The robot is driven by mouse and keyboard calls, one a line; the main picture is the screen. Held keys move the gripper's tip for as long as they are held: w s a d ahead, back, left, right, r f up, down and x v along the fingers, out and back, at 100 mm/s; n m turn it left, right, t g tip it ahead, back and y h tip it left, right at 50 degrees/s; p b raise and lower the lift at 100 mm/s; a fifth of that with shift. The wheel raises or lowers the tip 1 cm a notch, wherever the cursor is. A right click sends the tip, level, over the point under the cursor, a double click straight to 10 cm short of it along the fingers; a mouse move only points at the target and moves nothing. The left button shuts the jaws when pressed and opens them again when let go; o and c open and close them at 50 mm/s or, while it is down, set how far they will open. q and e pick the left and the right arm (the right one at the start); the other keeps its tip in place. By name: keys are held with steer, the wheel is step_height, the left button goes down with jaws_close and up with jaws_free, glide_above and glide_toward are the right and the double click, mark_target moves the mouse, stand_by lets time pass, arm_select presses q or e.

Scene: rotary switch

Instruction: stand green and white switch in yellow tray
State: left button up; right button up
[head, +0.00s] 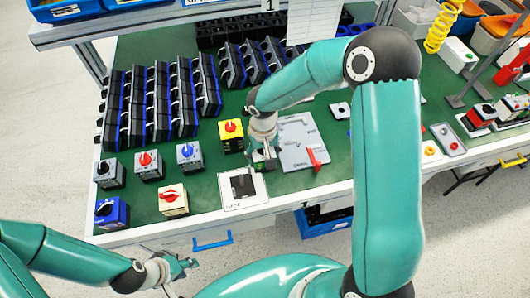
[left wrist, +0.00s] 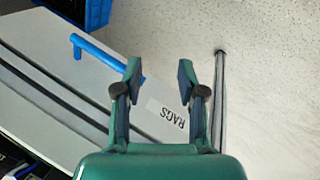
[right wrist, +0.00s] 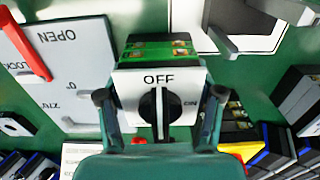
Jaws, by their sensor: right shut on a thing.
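The green and white switch (right wrist: 158,88) has a white face marked OFF and ON, a black knob and a green terminal body. My right gripper (right wrist: 161,98) is shut on its sides. In the head view the right gripper (head: 264,160) points down over the bench, just behind and right of a white plate with a dark square (head: 243,187); the switch is mostly hidden there. I cannot make out a yellow tray. My left gripper (head: 180,268) is open and empty in front of the bench; it also shows in the left wrist view (left wrist: 160,80).
Boxed switches with coloured knobs stand at the left, including a yellow one (head: 231,133). Rows of black modules (head: 160,100) stand behind. A grey board (head: 298,140) with a red handle lies right of the gripper. A blue drawer handle (left wrist: 105,53) is near the left gripper.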

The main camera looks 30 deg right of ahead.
steer(key=shift+f, duration=0.1)
steer(key=o, duration=1.3)
